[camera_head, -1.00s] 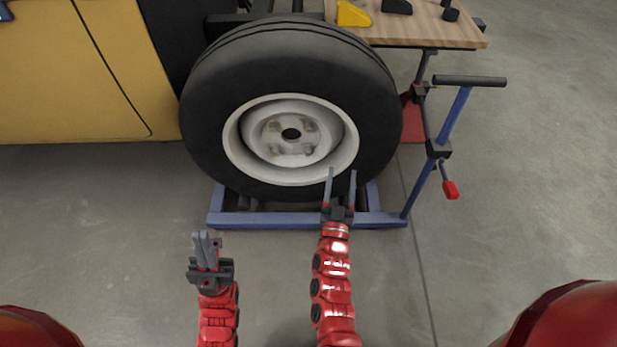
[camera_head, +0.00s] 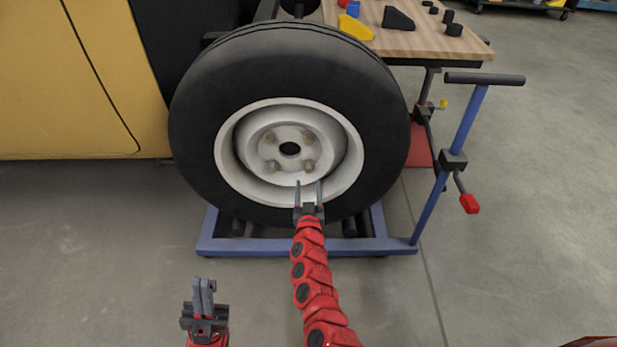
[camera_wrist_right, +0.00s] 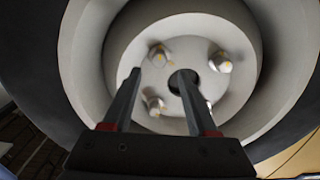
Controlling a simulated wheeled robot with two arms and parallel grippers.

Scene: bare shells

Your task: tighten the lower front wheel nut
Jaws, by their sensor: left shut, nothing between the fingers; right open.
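The wheel (camera_head: 236,190) has a pale rim with a round hub around a dark centre hole. In the head view, two lower nuts show, one at left (camera_head: 272,165) and one at right (camera_head: 308,165); two more sit above them. My right gripper (camera_head: 309,183) is open and empty, its fingertips over the lower rim, just below the lower right nut. In the right wrist view, its fingers (camera_wrist_right: 160,75) point at the hub; one nut (camera_wrist_right: 208,105) is partly hidden by a finger. My left gripper (camera_head: 204,283) is shut and empty, low at left, clear of the wheel.
A blue wheel dolly (camera_head: 265,247) stands under the tyre, with a blue upright handle (camera_head: 455,150) at right. A wooden bench (camera_head: 430,42) carrying small black, yellow and blue pieces is behind. A yellow vehicle body (camera_head: 60,90) is at left. The floor in front is open.

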